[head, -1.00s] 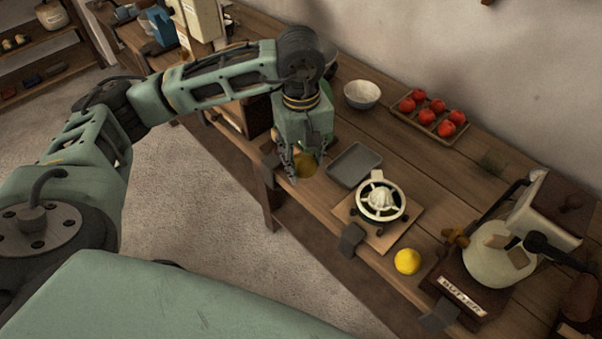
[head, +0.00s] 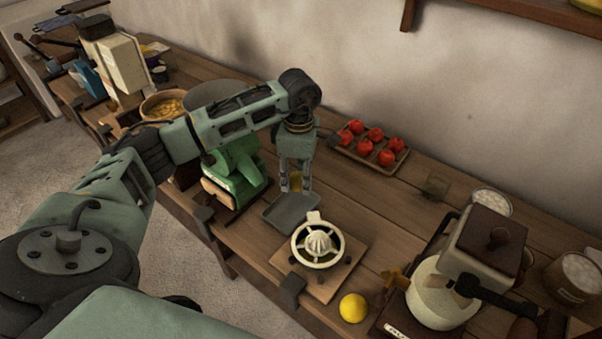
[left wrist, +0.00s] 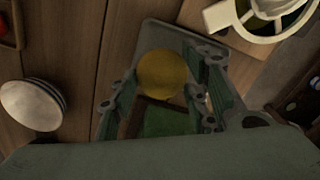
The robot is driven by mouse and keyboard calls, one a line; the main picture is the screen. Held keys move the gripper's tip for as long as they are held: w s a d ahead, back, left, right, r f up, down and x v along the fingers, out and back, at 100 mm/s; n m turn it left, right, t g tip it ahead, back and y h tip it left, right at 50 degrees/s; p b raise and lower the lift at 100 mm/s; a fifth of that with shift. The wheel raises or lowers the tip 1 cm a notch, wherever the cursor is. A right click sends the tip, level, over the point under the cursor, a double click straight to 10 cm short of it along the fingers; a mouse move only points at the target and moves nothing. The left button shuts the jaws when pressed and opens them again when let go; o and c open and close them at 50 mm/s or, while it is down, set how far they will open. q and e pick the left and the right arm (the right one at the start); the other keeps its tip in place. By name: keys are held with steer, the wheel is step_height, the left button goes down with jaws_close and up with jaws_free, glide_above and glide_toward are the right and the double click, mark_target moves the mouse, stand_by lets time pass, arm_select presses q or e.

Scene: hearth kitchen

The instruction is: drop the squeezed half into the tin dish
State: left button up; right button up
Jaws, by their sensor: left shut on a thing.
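The squeezed half (left wrist: 162,74) shows as a dull yellow round between my left fingers in the left wrist view. In the head view only a small yellow part of it (head: 296,182) shows. My left gripper (head: 295,186) is shut on it, above the back part of the tin dish. The tin dish (head: 290,213) is a shallow grey rectangular tray, and it also shows behind the fruit in the left wrist view (left wrist: 190,38). I cannot tell the exact height of the half over the dish. My right gripper is not in view.
A white juicer (head: 318,244) stands on a wooden board just in front of the dish. A whole lemon (head: 353,308) lies near the table edge. A green device (head: 234,172) stands left of the dish. A crate of red fruit (head: 398,160) is behind, right.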

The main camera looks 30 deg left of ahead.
arm_select(q)
step_height(320, 180, down, 4)
steer(key=shift+r+b, duration=0.15)
steer(key=shift+b, duration=0.8)
steer(key=shift+f+b, duration=0.8)
steer(key=shift+f, duration=0.15)
steer(key=shift+w, duration=0.1)
steer(key=o, duration=1.3)
steer(key=shift+c, duration=0.2)
steer(key=shift+r, duration=0.15)
